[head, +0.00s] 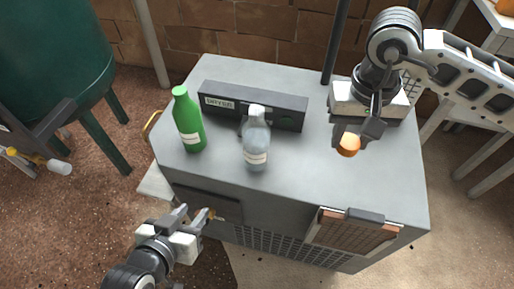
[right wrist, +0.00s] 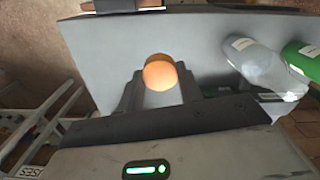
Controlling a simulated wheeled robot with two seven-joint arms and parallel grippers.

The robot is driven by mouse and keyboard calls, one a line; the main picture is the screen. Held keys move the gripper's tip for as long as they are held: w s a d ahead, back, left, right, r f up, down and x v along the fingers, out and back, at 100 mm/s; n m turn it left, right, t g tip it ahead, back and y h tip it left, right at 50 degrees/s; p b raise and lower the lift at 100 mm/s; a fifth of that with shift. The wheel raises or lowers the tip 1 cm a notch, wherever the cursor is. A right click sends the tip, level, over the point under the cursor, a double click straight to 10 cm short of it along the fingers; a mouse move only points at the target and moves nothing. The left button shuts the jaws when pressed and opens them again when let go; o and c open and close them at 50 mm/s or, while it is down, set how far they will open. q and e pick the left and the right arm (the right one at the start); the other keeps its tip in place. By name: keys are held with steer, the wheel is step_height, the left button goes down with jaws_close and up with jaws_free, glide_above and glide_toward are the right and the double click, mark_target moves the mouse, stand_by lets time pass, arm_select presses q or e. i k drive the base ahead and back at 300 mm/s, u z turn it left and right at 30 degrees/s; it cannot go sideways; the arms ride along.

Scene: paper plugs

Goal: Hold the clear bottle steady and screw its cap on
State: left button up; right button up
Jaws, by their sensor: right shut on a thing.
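The clear bottle (head: 256,140) stands upright on the grey cabinet top, with a pale label and a whitish neck. It also shows in the right wrist view (right wrist: 262,68) at the upper right. My right gripper (head: 359,134) is shut on a round orange cap (head: 348,144), above the cabinet's right part and to the right of the bottle. The cap shows between the fingers in the right wrist view (right wrist: 160,73). My left gripper (head: 194,217) is in front of the cabinet, low and left of the clear bottle, with its fingers apart and nothing between them.
A green bottle (head: 188,122) stands left of the clear bottle. A long dark box with a label (head: 285,107) lies behind both. A brown clipboard-like panel (head: 350,230) hangs at the cabinet's front right. The cabinet top (head: 310,170) is bare right of the clear bottle.

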mark_target(256, 131)
steer(key=k, duration=0.5)
steer(key=u, duration=2.55)
steer(key=k, duration=0.85)
steer(key=z, duration=1.9)
steer(key=i, duration=0.5)
